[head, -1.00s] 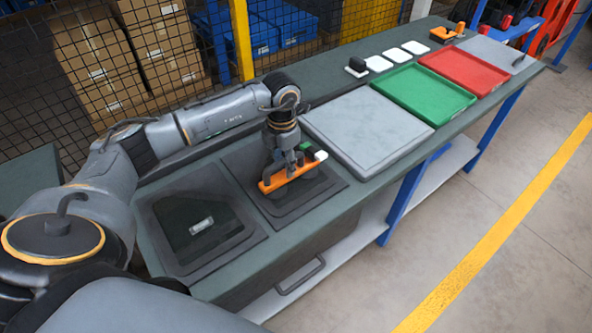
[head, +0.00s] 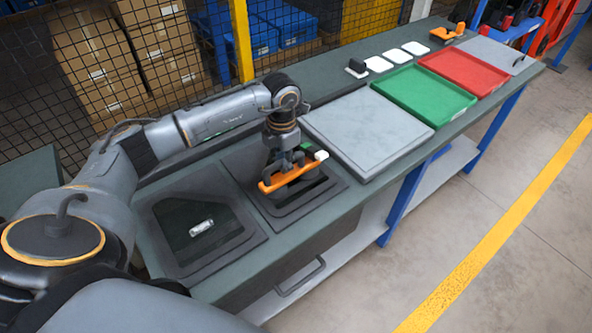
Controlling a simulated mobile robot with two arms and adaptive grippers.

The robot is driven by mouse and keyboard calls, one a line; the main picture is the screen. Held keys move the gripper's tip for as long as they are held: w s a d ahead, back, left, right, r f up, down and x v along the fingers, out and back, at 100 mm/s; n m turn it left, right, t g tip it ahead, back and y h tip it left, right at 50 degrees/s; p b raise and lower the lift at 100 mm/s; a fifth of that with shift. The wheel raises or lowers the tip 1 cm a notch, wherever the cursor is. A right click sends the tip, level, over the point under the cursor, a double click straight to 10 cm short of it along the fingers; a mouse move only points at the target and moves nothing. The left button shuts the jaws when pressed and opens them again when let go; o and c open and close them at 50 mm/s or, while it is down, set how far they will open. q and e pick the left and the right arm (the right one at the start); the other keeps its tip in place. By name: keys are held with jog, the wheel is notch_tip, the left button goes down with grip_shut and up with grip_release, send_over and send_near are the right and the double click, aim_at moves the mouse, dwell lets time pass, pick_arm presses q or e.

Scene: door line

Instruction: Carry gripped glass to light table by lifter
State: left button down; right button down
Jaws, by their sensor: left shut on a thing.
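My left gripper (head: 287,163) is shut on the orange lifter (head: 272,186), which has a white block (head: 321,155) at its right end. The lifter is above the middle dark recessed nest (head: 312,209) of the bench, with a small gap showing beneath it. The glass under the lifter is hard to make out; I cannot tell its outline or how it hangs. The light table, a pale grey square panel (head: 368,126), lies just to the right of that nest. My right gripper is not in view.
A left nest (head: 190,260) holds a dark cut-corner piece with a white label (head: 201,227). Right of the light table are a green tray (head: 425,94), a red tray (head: 463,72) and white pads (head: 380,64). A second orange tool (head: 448,34) stands at the back. Mesh fence runs behind.

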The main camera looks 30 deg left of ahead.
pick_arm(q)
jog(key=shift+r+p, duration=2.8)
jog(key=shift+r, duration=2.15)
jog(key=shift+w, duration=0.15)
jog(key=shift+w+d+f, duration=0.1)
jog(key=shift+w+d, duration=0.05)
jog(key=shift+w, duration=0.15)
jog(key=w+d+b, duration=0.4)
jog(key=w+b, duration=0.2)
jog(key=w, duration=0.6)
jog(key=shift+w+d, duration=0.15)
jog(key=shift+w, duration=0.1)
